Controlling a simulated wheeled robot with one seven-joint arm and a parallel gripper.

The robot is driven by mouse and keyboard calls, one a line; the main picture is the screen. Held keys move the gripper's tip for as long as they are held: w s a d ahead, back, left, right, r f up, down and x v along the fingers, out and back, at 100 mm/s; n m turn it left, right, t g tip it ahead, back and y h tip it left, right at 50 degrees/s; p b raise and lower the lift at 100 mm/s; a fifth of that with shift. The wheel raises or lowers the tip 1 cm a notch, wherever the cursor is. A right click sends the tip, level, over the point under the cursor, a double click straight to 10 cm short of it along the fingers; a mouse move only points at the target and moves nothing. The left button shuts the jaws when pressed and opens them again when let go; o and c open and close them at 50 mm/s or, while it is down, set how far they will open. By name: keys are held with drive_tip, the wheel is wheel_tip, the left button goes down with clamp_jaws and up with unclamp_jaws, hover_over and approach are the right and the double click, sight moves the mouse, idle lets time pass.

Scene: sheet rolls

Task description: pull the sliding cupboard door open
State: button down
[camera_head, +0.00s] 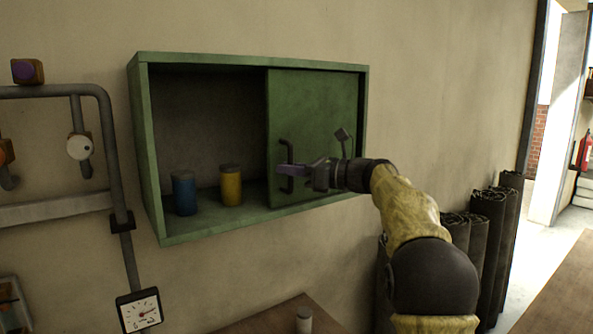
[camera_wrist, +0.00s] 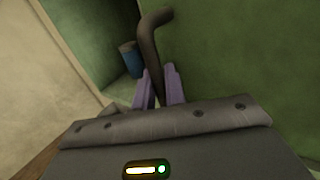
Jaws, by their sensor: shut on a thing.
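The green cupboard (camera_head: 255,57) hangs on the wall, and its sliding door (camera_head: 320,105) covers the right half. The left half is open and shows the dark inside. The dark bar handle (camera_head: 285,152) stands upright near the door's left edge. My gripper (camera_head: 287,170) reaches in from the right and is shut on the handle's lower part. In the wrist view the purple fingers (camera_wrist: 162,88) sit on either side of the handle (camera_wrist: 150,45), whose upper end shows above them. The green door (camera_wrist: 240,60) fills the right of that view.
A blue can (camera_head: 185,193) and a yellow can (camera_head: 231,186) stand inside the open half. Grey pipes with a gauge (camera_head: 139,310) are at the left. Dark sheet rolls (camera_head: 490,225) stand against the wall at the right. A table edge (camera_head: 270,318) shows below.

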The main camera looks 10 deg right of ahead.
drive_tip(key=shift+w+d, duration=0.2)
drive_tip(key=shift+d, duration=0.2)
drive_tip(key=c, duration=1.8)
unclamp_jaws()
drive_tip(key=shift+d, duration=0.1)
drive_tip(key=b+v, duration=0.6)
drive_tip(key=v, duration=1.1)
drive_tip(key=shift+d+b, duration=0.1)
drive_tip(key=shift+b, duration=0.25)
